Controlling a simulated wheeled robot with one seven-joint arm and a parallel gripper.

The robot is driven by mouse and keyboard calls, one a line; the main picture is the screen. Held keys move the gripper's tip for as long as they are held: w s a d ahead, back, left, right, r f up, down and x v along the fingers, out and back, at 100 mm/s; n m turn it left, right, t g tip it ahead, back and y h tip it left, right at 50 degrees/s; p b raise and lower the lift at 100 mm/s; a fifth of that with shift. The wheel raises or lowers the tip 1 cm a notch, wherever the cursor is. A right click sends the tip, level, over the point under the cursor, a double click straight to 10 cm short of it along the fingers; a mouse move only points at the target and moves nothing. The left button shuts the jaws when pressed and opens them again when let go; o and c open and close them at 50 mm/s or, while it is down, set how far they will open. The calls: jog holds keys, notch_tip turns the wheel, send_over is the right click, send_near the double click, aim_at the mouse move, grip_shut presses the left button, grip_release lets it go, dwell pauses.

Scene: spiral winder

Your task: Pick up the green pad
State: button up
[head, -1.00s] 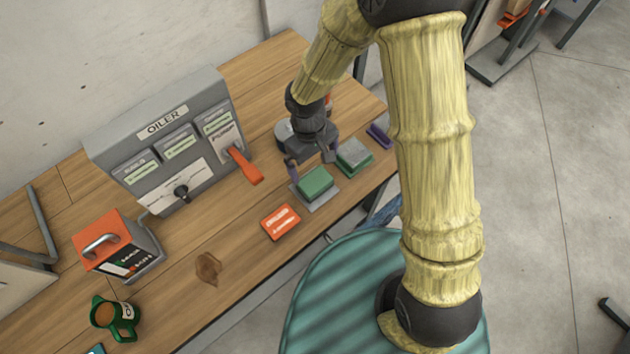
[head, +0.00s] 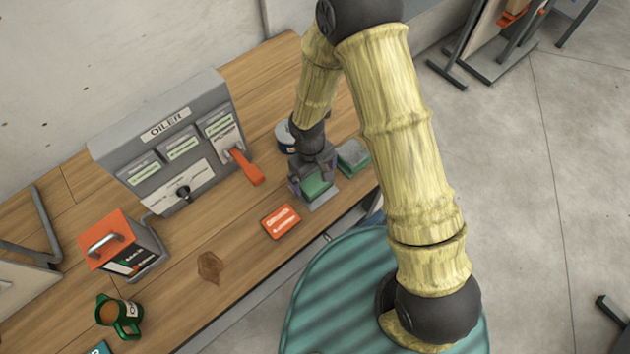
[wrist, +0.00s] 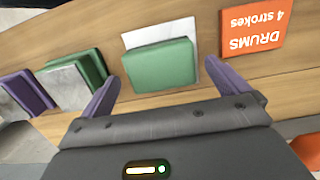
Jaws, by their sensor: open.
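The green pad (head: 317,184) lies on a light grey plate (head: 324,199) near the front edge of the wooden bench. It also shows in the wrist view (wrist: 160,66), with the pale plate behind it. My gripper (head: 314,186) is open over the pad. In the wrist view its purple fingers (wrist: 160,90) stand apart, one on each side of the pad's near end, with no visible contact. A second green block with a grey top (head: 352,157) lies just to the right in the head view.
An orange card (head: 281,221) lies left of the pad, reading "DRUMS 4 strokes" in the wrist view (wrist: 252,37). A purple block (wrist: 27,92) is beyond the second block. The grey oiler box (head: 170,150) with an orange lever (head: 245,167) stands behind. A green mug (head: 119,314) is far left.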

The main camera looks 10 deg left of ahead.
aim_at(315, 181)
jog(key=shift+f+p, duration=0.3)
jog(key=shift+f, duration=1.25)
jog(key=c, duration=0.9)
